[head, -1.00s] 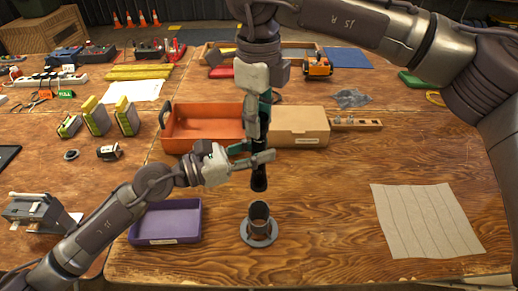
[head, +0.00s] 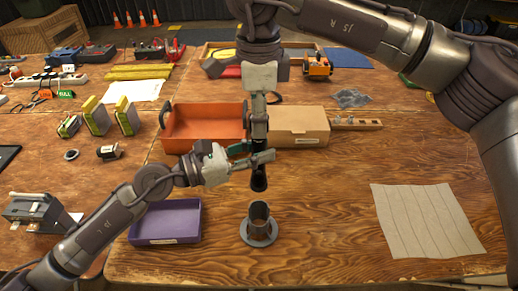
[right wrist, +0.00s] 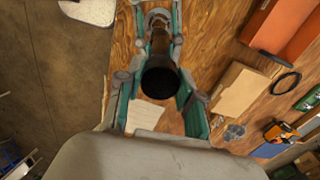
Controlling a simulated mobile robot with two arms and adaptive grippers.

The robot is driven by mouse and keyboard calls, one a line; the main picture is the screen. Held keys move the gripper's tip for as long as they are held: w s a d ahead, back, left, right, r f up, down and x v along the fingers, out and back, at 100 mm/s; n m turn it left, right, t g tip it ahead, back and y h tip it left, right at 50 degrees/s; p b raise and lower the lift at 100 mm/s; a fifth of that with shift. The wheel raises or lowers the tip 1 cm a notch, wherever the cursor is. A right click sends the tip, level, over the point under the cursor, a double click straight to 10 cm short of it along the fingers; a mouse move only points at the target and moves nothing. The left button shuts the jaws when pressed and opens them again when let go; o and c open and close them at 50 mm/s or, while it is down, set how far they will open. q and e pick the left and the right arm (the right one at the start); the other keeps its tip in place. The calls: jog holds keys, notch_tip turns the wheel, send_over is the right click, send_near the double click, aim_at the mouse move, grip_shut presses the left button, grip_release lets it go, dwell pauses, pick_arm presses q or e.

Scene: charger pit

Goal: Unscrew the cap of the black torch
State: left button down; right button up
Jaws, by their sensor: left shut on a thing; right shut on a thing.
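The black torch (head: 259,180) is held upright in the air, its wide end down, above and apart from a grey ringed holder (head: 259,222). My left gripper (head: 262,159) comes in from the left and is shut around the torch's body. My right gripper (head: 259,136) points down from above and is shut on the torch's upper part, where the cap is. The right wrist view shows the round black end (right wrist: 160,78) between its teal fingers. The fingers hide the seam between cap and body, so I cannot tell how loose the cap is.
A purple tray (head: 166,238) lies left of the holder. An orange bin (head: 205,149) and a cardboard box (head: 297,142) stand behind the grippers. A beige cloth (head: 427,220) lies at the right. The wood between holder and cloth is clear.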

jog(key=n, duration=0.4)
jog(key=shift+n, duration=0.8)
jog(key=n, duration=0.3)
jog(key=shift+f, duration=0.1)
jog(key=n, duration=0.2)
jog(key=shift+n, duration=0.4)
jog(key=shift+n, duration=1)
jog(key=n, duration=0.3)
jog(key=shift+n, duration=0.4)
